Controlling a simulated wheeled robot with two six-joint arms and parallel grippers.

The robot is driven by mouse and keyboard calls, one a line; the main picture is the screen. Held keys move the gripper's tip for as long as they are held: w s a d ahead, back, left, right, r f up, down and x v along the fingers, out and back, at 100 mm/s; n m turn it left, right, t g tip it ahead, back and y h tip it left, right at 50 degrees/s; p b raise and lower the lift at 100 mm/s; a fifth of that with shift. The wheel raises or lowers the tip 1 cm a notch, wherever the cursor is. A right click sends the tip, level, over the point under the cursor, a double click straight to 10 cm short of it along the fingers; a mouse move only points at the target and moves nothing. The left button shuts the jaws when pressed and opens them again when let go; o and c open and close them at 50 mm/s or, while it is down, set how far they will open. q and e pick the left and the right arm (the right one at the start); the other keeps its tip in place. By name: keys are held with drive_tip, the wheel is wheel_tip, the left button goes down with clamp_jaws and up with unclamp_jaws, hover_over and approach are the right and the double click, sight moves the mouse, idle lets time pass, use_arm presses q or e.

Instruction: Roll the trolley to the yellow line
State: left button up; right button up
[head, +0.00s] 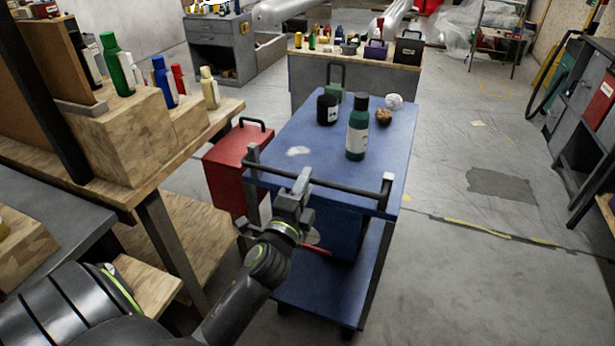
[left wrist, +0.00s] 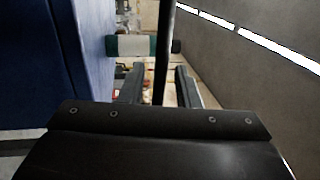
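The blue trolley (head: 325,170) stands in front of me, its dark push handle (head: 340,187) on the near side. My left gripper (head: 302,182) is at the handle, left of its middle. In the left wrist view the fingers (left wrist: 158,85) are apart, with the dark handle bar (left wrist: 163,45) between them and gaps on both sides. A green bottle (head: 357,140), a black jar (head: 327,112), a brown lump (head: 384,117) and a white crumpled piece (head: 394,102) are on the trolley top. A worn yellow line (head: 478,229) crosses the floor at right. My right gripper is out of view.
A red box (head: 237,165) stands close to the trolley's left. A wooden bench (head: 130,135) with bottles is at left. A loaded workbench (head: 335,72) stands beyond the trolley. Grey cabinets (head: 578,95) line the right. The floor (head: 465,135) right of the trolley is open.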

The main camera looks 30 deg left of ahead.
use_arm(q)
drive_tip(key=shift+x, duration=0.9)
clamp_jaws()
